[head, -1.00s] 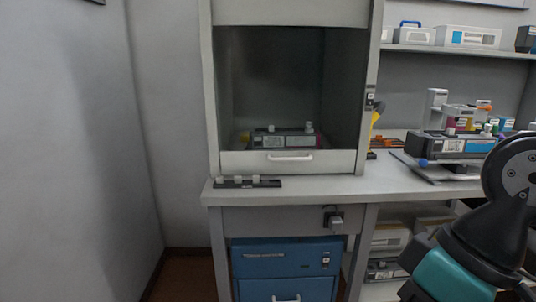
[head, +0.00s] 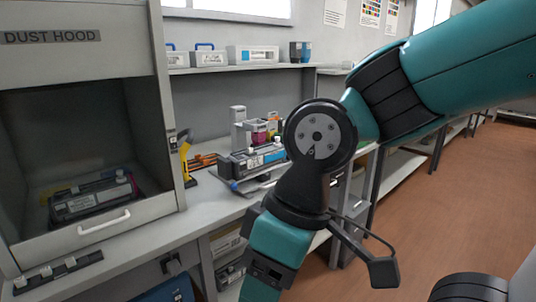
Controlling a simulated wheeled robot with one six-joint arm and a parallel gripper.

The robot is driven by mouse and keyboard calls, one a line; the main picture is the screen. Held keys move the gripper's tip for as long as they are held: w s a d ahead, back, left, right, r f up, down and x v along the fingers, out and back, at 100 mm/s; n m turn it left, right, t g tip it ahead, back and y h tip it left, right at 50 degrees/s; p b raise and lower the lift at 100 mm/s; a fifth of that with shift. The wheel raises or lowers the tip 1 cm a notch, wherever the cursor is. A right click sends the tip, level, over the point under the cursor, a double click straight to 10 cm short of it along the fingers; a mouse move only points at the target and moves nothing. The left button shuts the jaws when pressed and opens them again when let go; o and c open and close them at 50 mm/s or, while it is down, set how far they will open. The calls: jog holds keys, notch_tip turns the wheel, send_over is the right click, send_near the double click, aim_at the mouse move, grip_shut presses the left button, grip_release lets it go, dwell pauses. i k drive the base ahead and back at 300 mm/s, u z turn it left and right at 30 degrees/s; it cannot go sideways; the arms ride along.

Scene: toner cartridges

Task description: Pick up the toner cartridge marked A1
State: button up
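A dark cartridge with a pale label (head: 90,203) lies inside the open dust hood, at the left of the head view. Another dark cartridge with blue and white labels (head: 255,162) lies on the bench right of the hood, partly behind my arm. I cannot read an A1 mark on either one. My arm crosses the right half of the view and bends down in front of the bench. My gripper's fingers do not show; the arm's lower end runs out at the bottom edge.
The dust hood (head: 84,40) has a low front wall with a handle (head: 104,222). A dark strip with pale knobs (head: 58,274) lies before it. A yellow tool (head: 186,160) stands beside it. The shelf (head: 270,69) holds boxes. Open floor (head: 440,220) lies at right.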

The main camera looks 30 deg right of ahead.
aim_at(266, 155)
jog(key=z, duration=0.8)
jog(key=i, duration=1.5)
jog(key=u, duration=0.55)
